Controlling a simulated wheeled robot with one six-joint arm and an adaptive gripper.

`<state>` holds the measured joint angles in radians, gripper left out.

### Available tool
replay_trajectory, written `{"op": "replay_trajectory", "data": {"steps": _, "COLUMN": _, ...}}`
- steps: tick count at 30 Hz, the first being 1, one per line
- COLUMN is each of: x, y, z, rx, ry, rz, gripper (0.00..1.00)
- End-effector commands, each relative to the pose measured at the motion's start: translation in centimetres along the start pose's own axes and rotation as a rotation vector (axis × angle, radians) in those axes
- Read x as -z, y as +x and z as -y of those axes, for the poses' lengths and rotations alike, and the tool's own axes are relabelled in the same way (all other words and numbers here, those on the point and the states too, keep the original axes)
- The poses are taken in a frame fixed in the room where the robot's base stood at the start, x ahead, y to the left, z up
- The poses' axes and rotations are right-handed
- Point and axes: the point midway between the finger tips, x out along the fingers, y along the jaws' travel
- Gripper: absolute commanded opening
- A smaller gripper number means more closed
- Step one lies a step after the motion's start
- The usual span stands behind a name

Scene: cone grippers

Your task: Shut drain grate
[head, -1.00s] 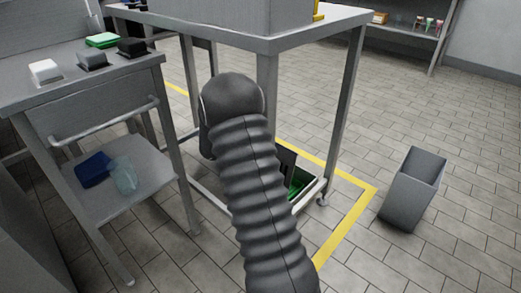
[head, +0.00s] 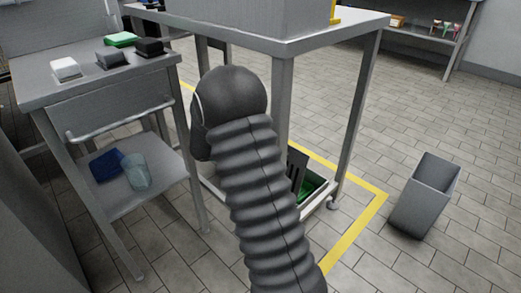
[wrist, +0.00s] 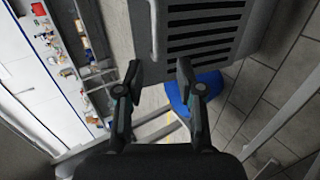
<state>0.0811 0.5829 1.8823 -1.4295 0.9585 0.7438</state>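The drain grate (head: 297,163) is a dark slotted panel standing raised and tilted at the drain opening (head: 318,200) under the tall table. Green shows inside the opening. In the wrist view the grate (wrist: 205,27) fills the top middle, with its dark slots and near edge facing me. My gripper (wrist: 160,76) is open, its two fingertips apart near the grate's lower left corner. The right fingertip overlaps the grate's edge in the picture; I cannot tell whether it touches. In the head view my dark ribbed arm hides the gripper and part of the drain area.
The tall table's legs (head: 283,100) stand around the drain. A yellow floor line (head: 355,228) borders it. A grey bin (head: 424,195) stands to the right, and a side table (head: 90,85) with a lower shelf to the left. Tiled floor at right is mostly clear.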

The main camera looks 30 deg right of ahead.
Motion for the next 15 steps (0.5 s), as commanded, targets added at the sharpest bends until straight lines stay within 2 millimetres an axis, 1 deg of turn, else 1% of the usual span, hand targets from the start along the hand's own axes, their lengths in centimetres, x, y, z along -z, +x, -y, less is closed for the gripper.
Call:
{"op": "replay_trajectory", "data": {"steps": 5, "x": 0.4, "y": 0.3, "z": 3.6, "rx": 0.022, "ry": -0.093, "rz": 0.014, "gripper": 0.37}}
{"op": "replay_trajectory", "data": {"steps": 8, "x": 0.4, "y": 0.7, "z": 5.7, "rx": 0.009, "ry": -0.184, "rz": 0.028, "gripper": 0.37}}
{"op": "replay_trajectory", "data": {"steps": 10, "x": 0.2, "y": 1.0, "z": 6.9, "rx": -0.011, "ry": -0.313, "rz": 0.042, "gripper": 0.37}}
{"op": "replay_trajectory", "data": {"steps": 15, "x": -0.2, "y": 1.5, "z": 8.5, "rx": -0.062, "ry": -0.657, "rz": 0.082, "gripper": 0.37}}
